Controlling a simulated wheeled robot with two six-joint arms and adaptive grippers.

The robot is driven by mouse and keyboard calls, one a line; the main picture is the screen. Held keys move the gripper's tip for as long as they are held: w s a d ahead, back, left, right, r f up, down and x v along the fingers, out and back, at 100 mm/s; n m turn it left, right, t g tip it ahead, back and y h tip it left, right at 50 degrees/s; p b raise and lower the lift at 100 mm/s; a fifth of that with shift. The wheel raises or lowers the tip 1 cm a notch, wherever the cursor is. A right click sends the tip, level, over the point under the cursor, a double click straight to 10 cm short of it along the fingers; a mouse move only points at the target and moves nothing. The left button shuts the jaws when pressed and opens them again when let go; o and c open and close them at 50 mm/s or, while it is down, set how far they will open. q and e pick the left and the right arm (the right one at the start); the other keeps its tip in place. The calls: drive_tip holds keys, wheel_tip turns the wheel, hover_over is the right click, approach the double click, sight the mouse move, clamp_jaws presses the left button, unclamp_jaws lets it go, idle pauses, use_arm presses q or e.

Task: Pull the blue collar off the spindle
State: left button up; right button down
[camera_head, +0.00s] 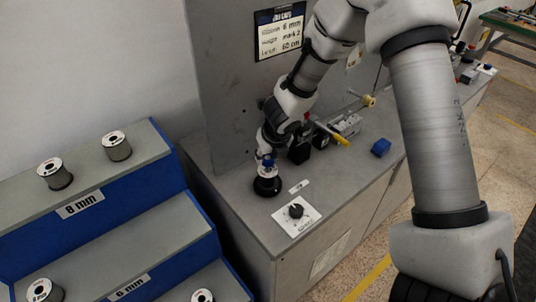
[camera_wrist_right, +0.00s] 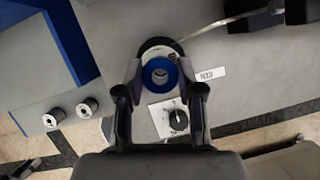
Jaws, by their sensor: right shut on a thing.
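The blue collar (camera_head: 267,161) is a small ring above the black round base of the spindle (camera_head: 267,187) on the grey bench. My right gripper (camera_head: 266,153) comes down from above and is shut on the collar. I cannot tell whether the collar is still around the spindle post. My left gripper is not in view.
A black knob (camera_head: 296,211) on a white plate stands close in front of the spindle. A blue block (camera_head: 381,147) and a yellow-handled tool (camera_head: 336,137) are farther right. A blue stepped rack (camera_head: 190,180) with several spools is at left. A grey upright panel (camera_head: 225,80) stands behind.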

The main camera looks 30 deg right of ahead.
drive_tip(key=shift+r+p, duration=1.65)
drive_tip(key=shift+r, duration=0.15)
